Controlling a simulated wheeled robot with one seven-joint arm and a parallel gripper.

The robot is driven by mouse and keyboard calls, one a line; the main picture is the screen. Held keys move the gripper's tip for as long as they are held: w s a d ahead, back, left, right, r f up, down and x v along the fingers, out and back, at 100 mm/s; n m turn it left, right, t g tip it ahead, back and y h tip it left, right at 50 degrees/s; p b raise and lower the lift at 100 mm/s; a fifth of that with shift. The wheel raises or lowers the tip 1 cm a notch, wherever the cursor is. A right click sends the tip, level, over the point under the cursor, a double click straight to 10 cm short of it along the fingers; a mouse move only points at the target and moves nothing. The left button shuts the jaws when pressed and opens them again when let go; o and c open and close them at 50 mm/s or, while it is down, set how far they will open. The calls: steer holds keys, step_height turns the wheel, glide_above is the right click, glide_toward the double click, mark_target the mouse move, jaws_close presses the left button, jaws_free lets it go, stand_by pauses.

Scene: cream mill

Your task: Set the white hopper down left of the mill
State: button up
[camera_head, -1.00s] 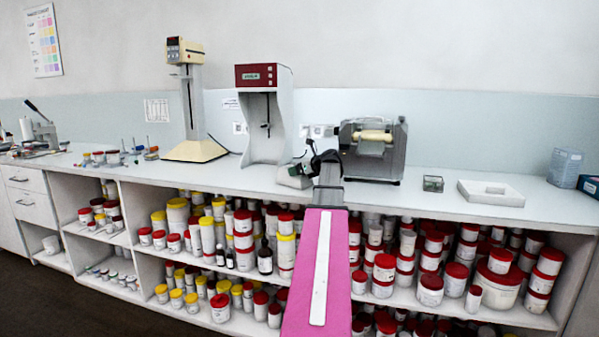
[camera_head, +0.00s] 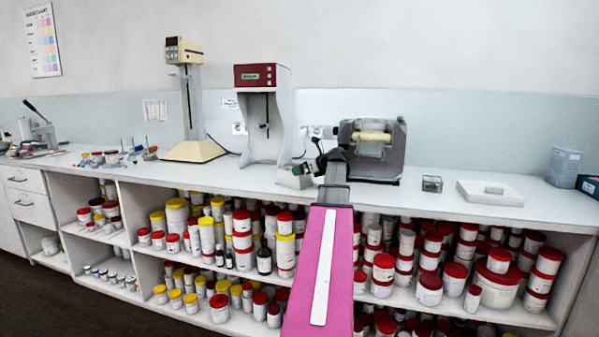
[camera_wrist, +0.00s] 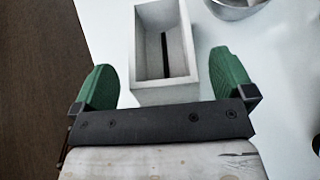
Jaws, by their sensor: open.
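The white hopper (camera_wrist: 150,78), an open-topped rectangular box with a dark slot in its floor, stands on the white bench in the wrist view. In the head view the hopper (camera_head: 287,181) is small and partly hidden, left of the mill (camera_head: 397,150), a grey machine with a cream roller. My gripper (camera_wrist: 162,62) is open, with one green finger on each side of the hopper's near end. A gap shows at the left finger; the right finger is closer, and I cannot tell if it touches. In the head view my gripper (camera_head: 305,168) is small and dark beside the hopper.
A red-topped grey machine (camera_head: 263,115) stands behind and left of the hopper. A cream stand (camera_head: 193,150) is further left. A glass block (camera_head: 432,184) and white tray (camera_head: 490,199) are to the right. A round metal thing (camera_wrist: 235,8) shows in the wrist view.

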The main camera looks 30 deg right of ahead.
steer(key=v, duration=0.8)
steer(key=shift+s, duration=0.15)
